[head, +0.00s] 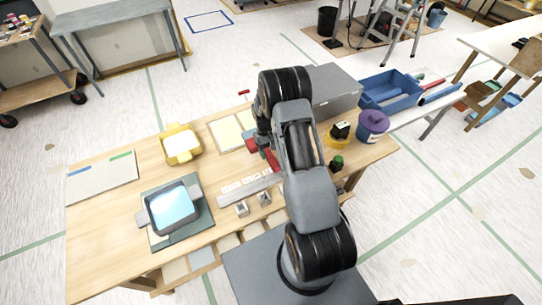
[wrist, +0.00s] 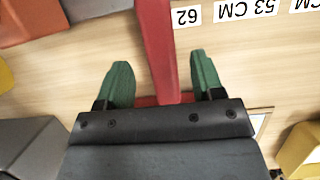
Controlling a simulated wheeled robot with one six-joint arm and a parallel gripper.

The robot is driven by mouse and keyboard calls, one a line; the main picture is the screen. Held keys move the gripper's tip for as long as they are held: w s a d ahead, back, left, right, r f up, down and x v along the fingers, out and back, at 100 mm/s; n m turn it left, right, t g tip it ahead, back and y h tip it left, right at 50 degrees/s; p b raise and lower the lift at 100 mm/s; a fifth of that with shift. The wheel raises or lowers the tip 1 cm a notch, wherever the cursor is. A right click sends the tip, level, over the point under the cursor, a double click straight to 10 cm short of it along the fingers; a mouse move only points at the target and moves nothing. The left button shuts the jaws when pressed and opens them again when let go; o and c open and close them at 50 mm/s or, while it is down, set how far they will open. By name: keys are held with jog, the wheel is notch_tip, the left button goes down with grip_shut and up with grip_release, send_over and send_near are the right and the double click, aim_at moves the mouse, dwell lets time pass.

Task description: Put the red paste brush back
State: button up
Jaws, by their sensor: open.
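My gripper (wrist: 160,60) is open in the wrist view, with one green finger on each side of a long red bar. This bar looks like the handle of the red paste brush (wrist: 156,40). It runs from the top edge down between the fingers, and a wider red part shows by the gripper body. I see a gap on both sides of the bar. In the head view red parts (head: 271,158) show beside my arm, over the wooden table (head: 110,225). My arm hides most of the gripper there.
A strip with measure labels (head: 246,187) lies near the gripper; the labels (wrist: 240,10) also show at the wrist view's top. A grey tray with blue inside (head: 172,207), a yellow tub (head: 180,146), a grey box (head: 335,92) and a purple-topped bucket (head: 372,126) stand around.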

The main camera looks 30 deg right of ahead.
jog(key=b+v, duration=0.2)
jog(key=v, duration=0.7)
notch_tip(320, 180, up, 14)
jog(key=t, duration=0.3)
send_over(267, 151)
jog(key=s+a, duration=0.5)
jog(key=s, duration=0.1)
jog(key=s+a+r+t, duration=0.2)
jog(key=s+a+r, duration=0.1)
jog(key=s, duration=0.4)
jog(key=s+a+r+t, duration=0.3)
jog(key=s, duration=0.5)
